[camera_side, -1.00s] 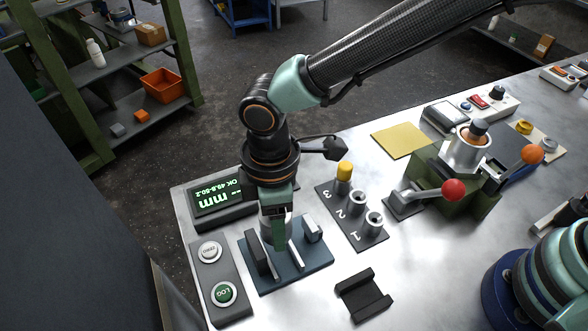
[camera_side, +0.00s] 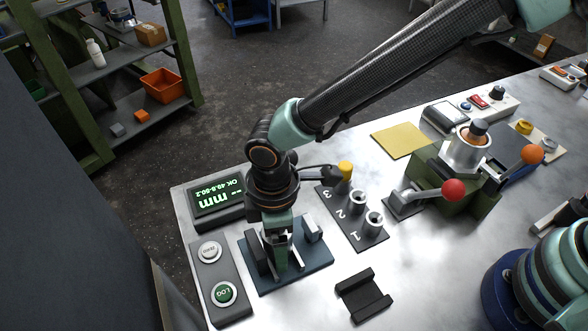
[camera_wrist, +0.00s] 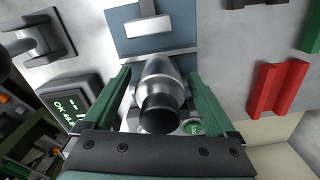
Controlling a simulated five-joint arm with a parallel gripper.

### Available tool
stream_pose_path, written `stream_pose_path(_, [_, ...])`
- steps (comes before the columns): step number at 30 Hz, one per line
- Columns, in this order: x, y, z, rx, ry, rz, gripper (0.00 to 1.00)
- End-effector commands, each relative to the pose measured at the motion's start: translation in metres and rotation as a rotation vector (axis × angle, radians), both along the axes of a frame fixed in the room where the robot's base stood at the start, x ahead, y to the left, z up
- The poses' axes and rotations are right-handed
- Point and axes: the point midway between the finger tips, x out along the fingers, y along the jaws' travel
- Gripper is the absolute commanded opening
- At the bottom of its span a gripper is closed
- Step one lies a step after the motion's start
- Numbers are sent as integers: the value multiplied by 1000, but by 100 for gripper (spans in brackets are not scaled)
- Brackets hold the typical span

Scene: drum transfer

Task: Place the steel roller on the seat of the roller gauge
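The roller gauge (camera_side: 316,257) is a dark blue plate with upright blocks on the table; its plate also shows in the wrist view (camera_wrist: 125,42). My gripper (camera_side: 280,262) points down over the middle of the gauge, low between its blocks.
A display (camera_side: 217,202) shows dashes and mm behind the gauge. A panel (camera_side: 209,264) with two buttons stands left of it. A numbered holder (camera_side: 347,223) is to the right, and a black cradle (camera_side: 363,296) is in front. Bare table lies between them.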

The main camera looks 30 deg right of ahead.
Motion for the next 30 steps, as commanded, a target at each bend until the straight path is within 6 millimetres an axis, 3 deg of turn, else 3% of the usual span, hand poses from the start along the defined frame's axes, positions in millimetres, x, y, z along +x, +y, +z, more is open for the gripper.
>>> stream_pose_path(8, [0, 0, 1, 0, 0, 0, 91])
stream_pose_path(13, [1, 1, 12, 2, -3, 0, 91])
stream_pose_path(24, [1, 1, 85, 4, -3, 0, 91])
stream_pose_path(30, [1, 1, 113, 3, -2, 0, 91])
